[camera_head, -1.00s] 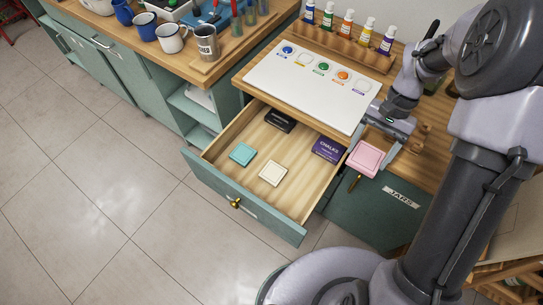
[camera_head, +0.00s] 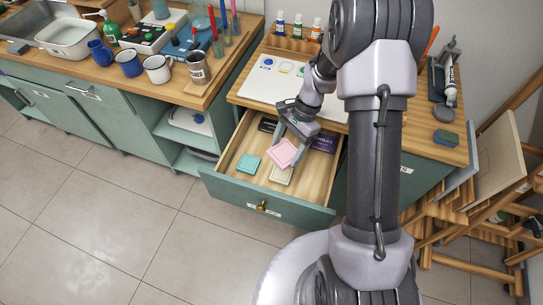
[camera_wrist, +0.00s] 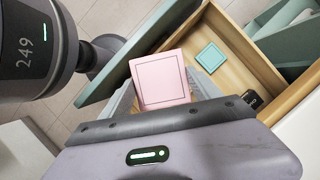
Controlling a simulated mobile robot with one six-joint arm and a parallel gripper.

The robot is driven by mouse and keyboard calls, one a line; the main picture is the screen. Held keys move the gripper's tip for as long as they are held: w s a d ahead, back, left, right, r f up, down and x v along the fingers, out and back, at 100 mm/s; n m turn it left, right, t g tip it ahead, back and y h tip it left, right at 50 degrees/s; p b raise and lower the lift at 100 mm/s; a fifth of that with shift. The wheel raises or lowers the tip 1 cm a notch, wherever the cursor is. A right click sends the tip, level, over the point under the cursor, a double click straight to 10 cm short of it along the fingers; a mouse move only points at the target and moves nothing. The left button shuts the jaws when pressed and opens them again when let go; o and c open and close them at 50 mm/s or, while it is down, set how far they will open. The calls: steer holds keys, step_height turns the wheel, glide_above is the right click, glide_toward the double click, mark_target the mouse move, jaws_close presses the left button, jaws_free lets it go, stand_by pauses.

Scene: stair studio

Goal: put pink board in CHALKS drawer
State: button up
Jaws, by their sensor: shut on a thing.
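The pink board (camera_head: 283,153) is a small square block held in my gripper (camera_head: 291,140), which is shut on it. In the head view it hangs over the open drawer (camera_head: 230,181), near its middle. The wrist view also shows the pink board (camera_wrist: 160,79) with the drawer's wooden floor beyond it. Inside the drawer lie a teal block (camera_head: 248,164), a cream block (camera_head: 281,176) partly hidden by the pink board, a purple CHALKS box (camera_head: 323,144) and a dark box (camera_head: 268,126). The gap between the pink board and the drawer floor is hard to judge.
A white board (camera_head: 262,82) with coloured paint spots lies on the wooden top behind the drawer. Paint bottles (camera_head: 297,27) stand at its back. Mugs (camera_head: 157,68) stand on the left counter. A wooden easel (camera_head: 470,210) is at right. The floor in front is clear.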

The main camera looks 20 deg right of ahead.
mark_target(296, 150)
steer(key=d+f+m, duration=0.1)
steer(key=d+f+m+t, duration=0.1)
steer(key=m, duration=0.1)
steer(key=d+f+m, duration=0.1)
steer(key=m, duration=0.1)
steer(key=shift+w+d+t+b, duration=0.15)
steer(key=shift+w+t+b, duration=0.15)
steer(key=shift+t, duration=0.1)
steer(key=d+f+m+b, duration=0.2)
steer(key=f+b, duration=0.2)
steer(key=f, duration=0.3)
steer(key=d+f+m+t+b, duration=0.1)
steer(key=d+f+m+b, duration=0.1)
steer(key=f, duration=0.5)
steer(key=s+d+f+m+t+b, duration=0.1)
steer(key=d+f+m+b, duration=0.1)
steer(key=f+b, duration=0.3)
step_height(296, 150, down, 3)
steer(key=shift+r+m+b, duration=0.1)
steer(key=shift+m+b, duration=0.2)
steer(key=shift+a, duration=0.1)
steer(key=shift+f, duration=0.2)
steer(key=o, duration=1.3)
steer(key=shift+o, duration=0.2)
steer(key=shift+r, duration=0.1)
